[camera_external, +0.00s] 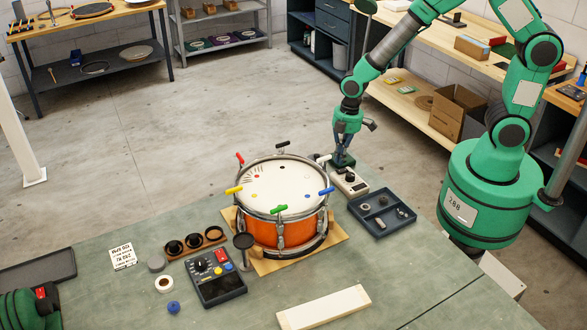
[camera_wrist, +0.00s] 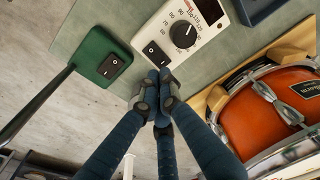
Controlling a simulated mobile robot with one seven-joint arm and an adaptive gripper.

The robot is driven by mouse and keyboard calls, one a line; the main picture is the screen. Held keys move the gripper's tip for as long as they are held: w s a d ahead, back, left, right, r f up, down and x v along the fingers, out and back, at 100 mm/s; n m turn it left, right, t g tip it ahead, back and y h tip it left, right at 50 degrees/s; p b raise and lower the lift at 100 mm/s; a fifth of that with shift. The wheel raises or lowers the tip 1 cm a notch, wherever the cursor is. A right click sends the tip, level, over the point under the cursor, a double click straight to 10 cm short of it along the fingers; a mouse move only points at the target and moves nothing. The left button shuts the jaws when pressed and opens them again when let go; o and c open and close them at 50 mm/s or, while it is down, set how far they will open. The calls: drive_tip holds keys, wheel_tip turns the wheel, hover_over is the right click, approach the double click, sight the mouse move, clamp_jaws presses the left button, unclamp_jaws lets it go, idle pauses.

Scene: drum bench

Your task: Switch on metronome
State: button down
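The metronome (camera_wrist: 172,22) is a white box with a black dial, a small display and a black rocker switch (camera_wrist: 155,53) near one end. In the outside view the metronome (camera_external: 350,183) lies on the bench just right of the drum. My gripper (camera_wrist: 159,76) has its dark fingers brought together, with nothing seen between them. The fingertips are beside the metronome's switch end, close to the rocker. I cannot tell whether they touch it. Which way the rocker is set is not clear.
A green box (camera_wrist: 92,50) with its own black rocker and a grey rod stands beside the metronome. The orange drum (camera_external: 285,231) is close on the other side. A dark tray (camera_external: 382,218) of small parts lies to the right. Free bench lies in front.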

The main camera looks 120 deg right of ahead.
sight(342, 171)
drive_tip(key=shift+w+f, duration=0.15)
drive_tip(key=shift+f, duration=1.2)
